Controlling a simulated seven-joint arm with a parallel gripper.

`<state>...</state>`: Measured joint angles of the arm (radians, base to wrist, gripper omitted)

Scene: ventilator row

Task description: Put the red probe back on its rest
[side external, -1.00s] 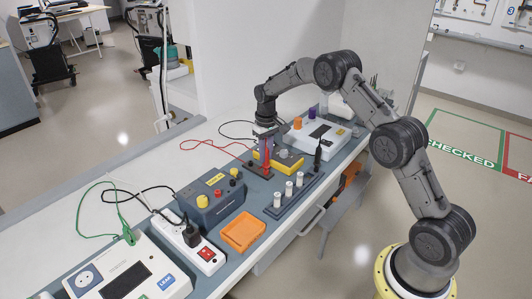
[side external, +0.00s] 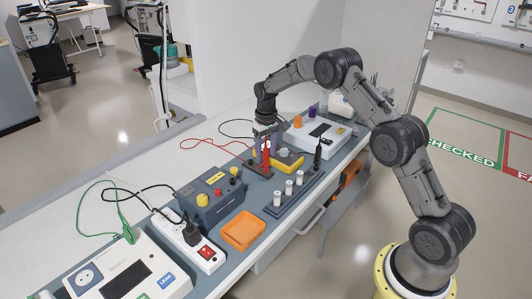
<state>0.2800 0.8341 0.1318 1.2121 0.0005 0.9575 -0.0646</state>
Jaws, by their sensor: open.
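The red probe (side external: 266,156) stands upright at the dark rest (side external: 258,170) on the bench, just left of the yellow meter. Its red lead runs off to the left. My gripper (side external: 267,135) is open and points down at the probe's top end. I cannot tell whether the fingers still touch the probe or how fully its tip is seated. The black probe (side external: 317,154) stands upright at the far end of the rack with white cylinders.
A rack of white cylinders (side external: 289,188) stands to the right. A yellow meter (side external: 288,161) and white device (side external: 322,134) are behind. A dark blue box (side external: 211,200), orange tray (side external: 243,232) and power strip (side external: 206,255) are in front.

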